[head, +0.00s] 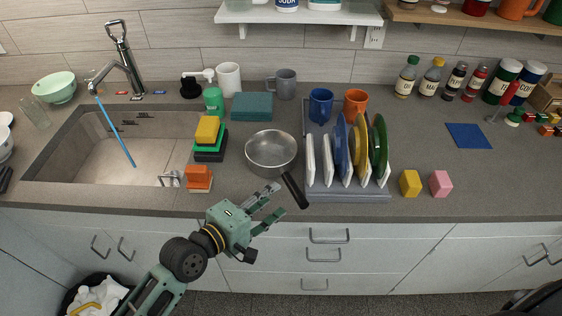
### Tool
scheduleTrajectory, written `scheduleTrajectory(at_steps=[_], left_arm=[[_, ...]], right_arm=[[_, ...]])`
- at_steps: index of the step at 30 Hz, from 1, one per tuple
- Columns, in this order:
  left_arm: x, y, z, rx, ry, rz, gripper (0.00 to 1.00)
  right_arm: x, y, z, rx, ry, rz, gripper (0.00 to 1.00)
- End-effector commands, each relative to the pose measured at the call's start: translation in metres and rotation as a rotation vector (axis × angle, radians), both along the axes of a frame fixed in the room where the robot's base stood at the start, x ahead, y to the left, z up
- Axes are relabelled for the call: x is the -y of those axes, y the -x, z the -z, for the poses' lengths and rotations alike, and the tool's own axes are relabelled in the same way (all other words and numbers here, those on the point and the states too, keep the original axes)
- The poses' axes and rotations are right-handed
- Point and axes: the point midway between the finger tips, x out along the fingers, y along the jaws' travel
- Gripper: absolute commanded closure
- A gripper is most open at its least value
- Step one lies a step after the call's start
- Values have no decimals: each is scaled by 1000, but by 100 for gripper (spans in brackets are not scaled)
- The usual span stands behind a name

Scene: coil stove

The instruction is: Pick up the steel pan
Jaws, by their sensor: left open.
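The steel pan (271,150) sits on the grey counter between the sponge stack and the dish rack. Its dark handle (294,190) points toward the front edge, down and to the right. My left gripper (291,191) is open, with its fingers near the handle at the counter's front edge. One finger shows on the left of the handle and the other below it. I cannot tell whether they touch the handle. My right gripper is not in view.
A dish rack (344,191) with several plates stands close to the right of the handle. Stacked sponges (209,134) and an orange block (199,177) are left of the pan. The sink (70,172) is further left. Yellow and pink blocks (441,184) lie right of the rack.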

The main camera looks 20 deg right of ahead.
Motion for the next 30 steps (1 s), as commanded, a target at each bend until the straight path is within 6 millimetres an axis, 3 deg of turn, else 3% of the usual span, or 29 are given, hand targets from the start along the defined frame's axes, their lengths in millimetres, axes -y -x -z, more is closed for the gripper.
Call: scheduleTrajectory(at_steps=[15,25,30], left_arm=[[47,-35,12,4,-4,0,59],[52,-38,14,3,-3,-1,59],[52,-38,14,4,-4,-1,74]], right_arm=[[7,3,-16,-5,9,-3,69],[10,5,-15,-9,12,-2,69],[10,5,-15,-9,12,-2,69]])
